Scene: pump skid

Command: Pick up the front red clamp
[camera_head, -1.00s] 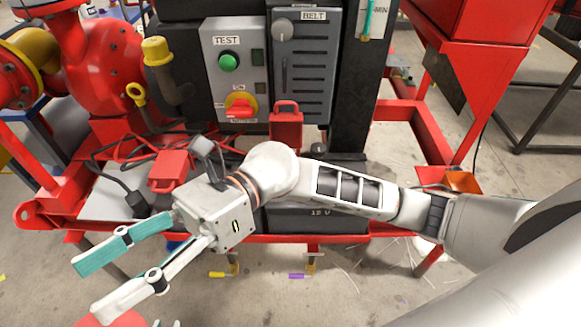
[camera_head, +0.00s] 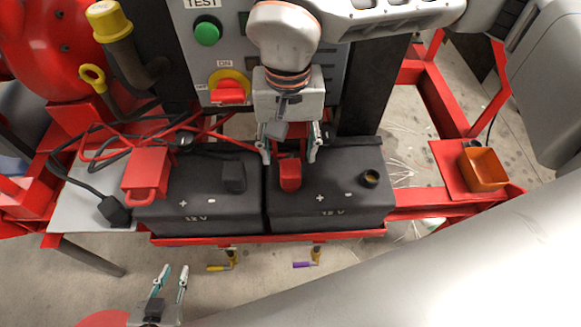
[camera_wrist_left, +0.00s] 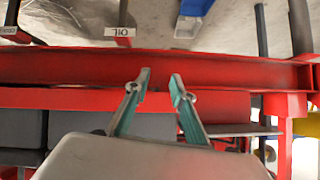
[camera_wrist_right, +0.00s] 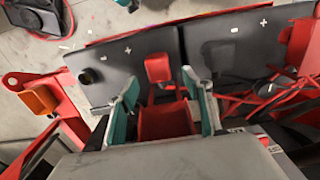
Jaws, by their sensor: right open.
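One red clamp (camera_head: 290,174) is at the back of the right-hand black battery (camera_head: 335,200). Its handle also shows in the right wrist view (camera_wrist_right: 158,68), with its wider red body between the fingers. A second red clamp (camera_head: 146,172) sits at the left-hand battery (camera_head: 205,205). My right gripper (camera_head: 290,152) points down with its fingers open on either side of the first clamp; I cannot tell whether they touch it. My left gripper (camera_head: 171,275) is open and empty at the bottom, in front of the skid and away from both clamps.
The control panel (camera_head: 207,33) with a green button and a red-yellow switch stands just behind. Black and red cables (camera_head: 120,150) lie at the left. An orange box (camera_head: 484,168) is at the right. Valves with yellow and purple handles (camera_head: 303,265) hang below the front rail.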

